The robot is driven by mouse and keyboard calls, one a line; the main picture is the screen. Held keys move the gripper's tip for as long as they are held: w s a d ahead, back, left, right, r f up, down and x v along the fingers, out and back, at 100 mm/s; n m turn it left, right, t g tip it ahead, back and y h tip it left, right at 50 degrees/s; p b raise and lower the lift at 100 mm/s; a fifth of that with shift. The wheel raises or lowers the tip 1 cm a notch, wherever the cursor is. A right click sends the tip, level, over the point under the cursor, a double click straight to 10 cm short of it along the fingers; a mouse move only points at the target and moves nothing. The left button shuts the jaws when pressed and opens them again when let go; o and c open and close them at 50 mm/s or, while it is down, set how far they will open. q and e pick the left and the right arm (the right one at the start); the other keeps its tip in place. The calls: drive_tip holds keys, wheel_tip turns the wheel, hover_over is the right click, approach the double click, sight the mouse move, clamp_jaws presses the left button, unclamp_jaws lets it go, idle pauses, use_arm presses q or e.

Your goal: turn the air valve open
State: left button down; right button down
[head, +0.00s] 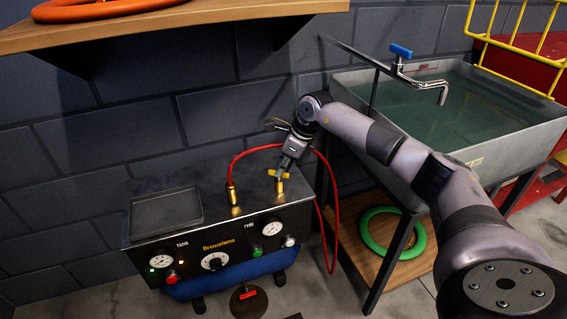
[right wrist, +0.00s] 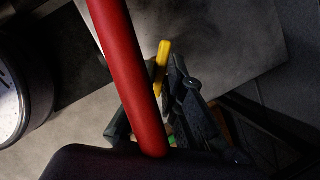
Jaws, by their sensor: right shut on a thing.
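The air valve's yellow handle (head: 272,172) stands on a brass fitting on top of the compressor (head: 226,238), toward its right rear. My right gripper (head: 284,171) reaches down to it from above and is shut on the handle. In the right wrist view the yellow handle (right wrist: 162,62) shows by the fingers (right wrist: 152,108). The red hose (right wrist: 128,70) crosses close in front and hides part of the jaws. My left gripper is in neither view.
The red hose (head: 333,225) loops behind the gripper and hangs down at the right. A second brass fitting (head: 233,197) and a tray (head: 166,211) are to the left. A sink (head: 478,145) stands right, with a green ring (head: 371,247) below. A wooden shelf (head: 190,14) overhangs upper left.

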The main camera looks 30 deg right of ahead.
drive_tip(key=n, duration=0.2)
drive_tip(key=shift+w+n+g+y, duration=0.1)
drive_tip(key=shift+n+g+y, duration=0.3)
drive_tip(key=shift+n, duration=0.4)
drive_tip(key=shift+n+g, duration=0.3)
drive_tip(key=shift+n, duration=0.1)
drive_tip(key=shift+n+y, duration=0.3)
drive_tip(key=shift+n, duration=0.4)
drive_tip(key=shift+n+g, duration=0.4)
drive_tip(key=shift+n, duration=0.1)
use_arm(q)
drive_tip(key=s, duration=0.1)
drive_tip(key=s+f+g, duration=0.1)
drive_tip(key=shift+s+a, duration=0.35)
use_arm(e)
drive_tip(key=shift+a+f+n, duration=0.1)
drive_tip(key=shift+n, duration=0.2)
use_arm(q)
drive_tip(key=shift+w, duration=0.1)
